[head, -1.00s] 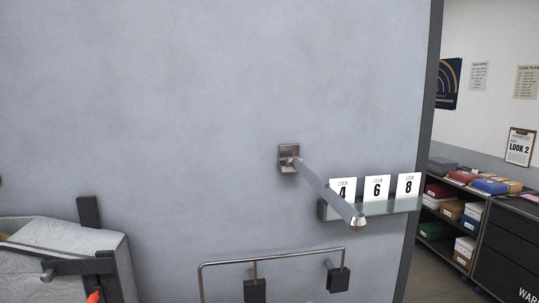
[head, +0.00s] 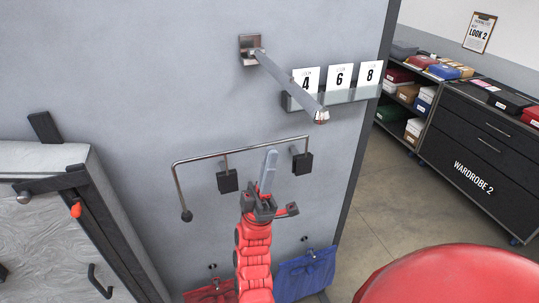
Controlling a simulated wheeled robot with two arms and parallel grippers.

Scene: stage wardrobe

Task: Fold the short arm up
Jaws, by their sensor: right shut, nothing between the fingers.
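A short grey metal arm (head: 285,82) juts out from a square bracket (head: 250,49) on the grey wall panel. It points outward and down to the right in the head view, with a bright tip (head: 321,116). My right gripper (head: 269,158) is below and left of that tip, pointing up. Its fingers are together with nothing between them. It overlaps the thin wire rail in the picture; I cannot tell whether it touches the rail. It appears apart from the short arm. My left gripper is not in view.
A bent wire rail (head: 200,157) on black blocks is below the short arm. A ledge (head: 345,96) with number cards 4, 6 and 8 is beside its tip. A blue bag (head: 306,277) hangs low. A dark-framed cabinet (head: 40,230) stands left. Floor (head: 400,205) is clear at right.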

